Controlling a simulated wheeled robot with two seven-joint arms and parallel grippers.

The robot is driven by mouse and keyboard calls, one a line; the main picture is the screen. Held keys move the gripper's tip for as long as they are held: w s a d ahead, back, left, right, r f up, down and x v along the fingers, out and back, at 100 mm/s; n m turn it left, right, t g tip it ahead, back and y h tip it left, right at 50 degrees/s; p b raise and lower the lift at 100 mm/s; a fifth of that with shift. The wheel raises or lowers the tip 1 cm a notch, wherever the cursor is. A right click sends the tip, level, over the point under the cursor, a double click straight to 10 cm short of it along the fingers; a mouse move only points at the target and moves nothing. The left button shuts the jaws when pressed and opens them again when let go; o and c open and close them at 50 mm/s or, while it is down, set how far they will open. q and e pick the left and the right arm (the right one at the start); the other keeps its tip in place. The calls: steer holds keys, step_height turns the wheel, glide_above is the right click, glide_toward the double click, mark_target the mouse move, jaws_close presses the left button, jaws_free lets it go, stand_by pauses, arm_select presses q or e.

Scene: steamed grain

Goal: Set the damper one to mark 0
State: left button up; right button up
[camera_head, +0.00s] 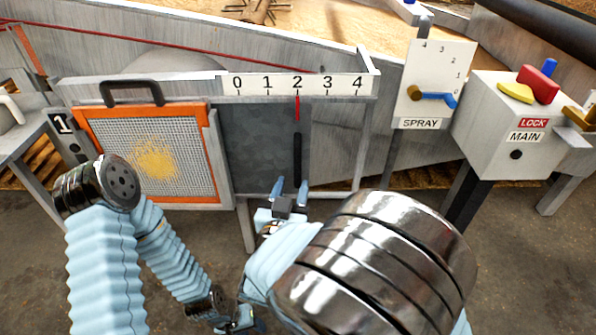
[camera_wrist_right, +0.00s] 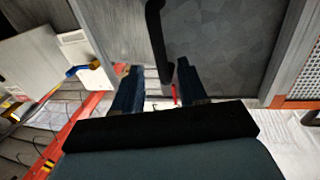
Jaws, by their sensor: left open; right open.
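Damper one is a dark grey sliding plate (camera_head: 262,150) with a black upright handle (camera_head: 297,158) near its right edge. Its red pointer (camera_head: 297,107) stands at mark 2 on the white 0–4 scale (camera_head: 252,85). My right gripper (camera_head: 289,183) is open and empty at the handle's lower end. In the right wrist view, the black handle (camera_wrist_right: 156,35) reaches in between the open fingertips (camera_wrist_right: 159,66); contact cannot be told. My left gripper (camera_head: 238,319) is low at the bottom edge, away from the damper and partly hidden.
An orange-framed mesh panel (camera_head: 213,170) with a dark handle stands left of the damper beside a "1" label (camera_head: 62,124). A SPRAY dial board (camera_head: 437,65) and a MAIN box with LOCK label (camera_head: 505,150) stand to the right. Floor below is open.

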mark_target(296, 172)
steer(key=w, duration=0.3)
steer(key=w+d, duration=0.1)
steer(key=w, duration=0.2)
steer(key=shift+w+d+b, duration=0.15)
steer(key=shift+w+b, duration=0.15)
steer(key=shift+w, duration=0.05)
steer(key=shift+c, duration=0.4)
jaws_close()
